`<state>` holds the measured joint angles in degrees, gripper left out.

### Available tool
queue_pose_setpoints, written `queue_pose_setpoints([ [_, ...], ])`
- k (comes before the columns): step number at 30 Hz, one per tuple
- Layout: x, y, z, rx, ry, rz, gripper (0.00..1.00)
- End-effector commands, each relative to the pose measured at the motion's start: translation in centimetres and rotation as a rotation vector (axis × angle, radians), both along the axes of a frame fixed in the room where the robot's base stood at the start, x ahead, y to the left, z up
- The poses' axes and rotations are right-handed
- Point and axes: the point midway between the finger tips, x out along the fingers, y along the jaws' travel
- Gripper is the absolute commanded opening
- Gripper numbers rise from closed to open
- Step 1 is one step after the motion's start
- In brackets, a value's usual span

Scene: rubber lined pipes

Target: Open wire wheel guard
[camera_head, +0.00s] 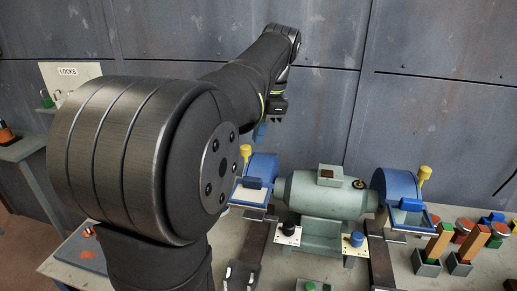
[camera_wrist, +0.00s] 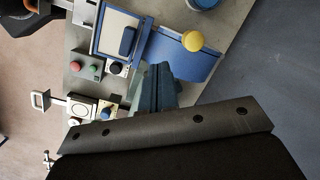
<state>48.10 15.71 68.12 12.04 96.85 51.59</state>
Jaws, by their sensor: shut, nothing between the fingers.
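A green-grey bench grinder (camera_head: 325,195) stands on the bench with a blue wheel guard at each end. The left guard (camera_head: 262,166) has a yellow knob (camera_head: 246,150) and a blue-framed shield (camera_head: 250,191). The right guard (camera_head: 398,184) has a matching knob and shield (camera_head: 412,215). I cannot tell which guard covers the wire wheel. My gripper (camera_head: 261,132) is shut and empty, above the left guard. In the wrist view, its blue fingers (camera_wrist: 158,82) appear beside a blue guard (camera_wrist: 180,57), its yellow knob (camera_wrist: 193,41) and its framed shield (camera_wrist: 120,33). Contact is unclear.
Switch boxes (camera_head: 288,234) stand in front of the grinder. A LOCKS board (camera_head: 69,73) is at the back left, and a grey panel wall (camera_head: 430,120) stands behind. My arm hides much of the left side.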

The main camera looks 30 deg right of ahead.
Motion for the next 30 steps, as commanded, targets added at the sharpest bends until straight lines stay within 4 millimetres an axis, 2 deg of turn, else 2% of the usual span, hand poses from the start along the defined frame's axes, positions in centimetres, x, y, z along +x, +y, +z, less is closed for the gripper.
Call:
queue_pose_setpoints([
  [3,-2.4,-2.1,-0.6,0.159,-0.077,-0.268,0.0],
  [9,-5.6,-4.9,-0.3,0.412,-0.196,-0.649,0.0],
  [15,-7.4,-6.4,0.4,0.561,-0.263,-0.845,0.0],
  [19,-7.5,-6.6,0.3,0.589,-0.275,-0.878,0.0],
  [22,-6.8,-6.2,-0.3,0.591,-0.273,-0.876,0.0],
  [30,-3.4,-4.4,-4.2,0.589,-0.27,-0.873,0.0],
])
